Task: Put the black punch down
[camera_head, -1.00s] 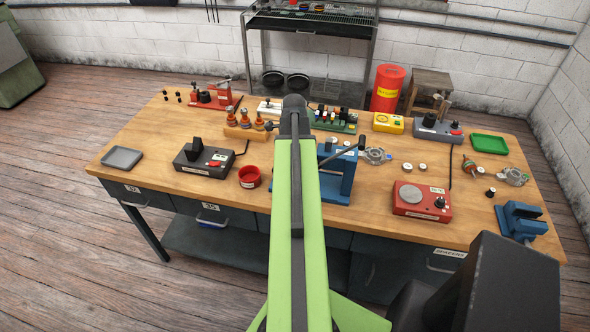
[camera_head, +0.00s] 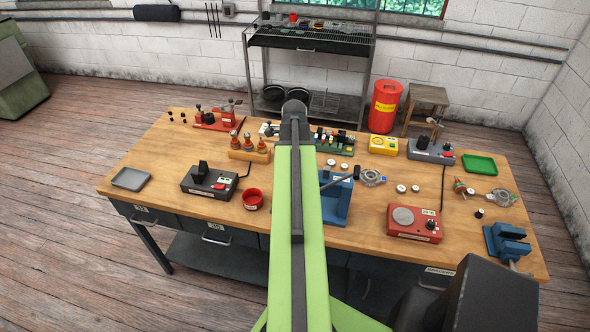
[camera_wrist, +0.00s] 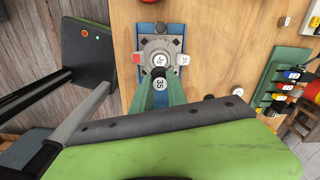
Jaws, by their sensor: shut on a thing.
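In the wrist view my gripper (camera_wrist: 158,97) shows as two green fingers closing together at the middle. A small round piece with a white label "35" (camera_wrist: 158,83) sits between the fingertips. The black punch cannot be made out, and I cannot tell whether this piece is its top. Just beyond the fingertips are a grey, round-bodied part (camera_wrist: 150,48) with a white label and a blue fixture (camera_wrist: 147,30). In the head view my green arm hides the gripper and part of the blue press (camera_head: 338,203) with its dark lever.
A green rack (camera_head: 337,149) stands behind. Bare wood lies around the grey tray.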

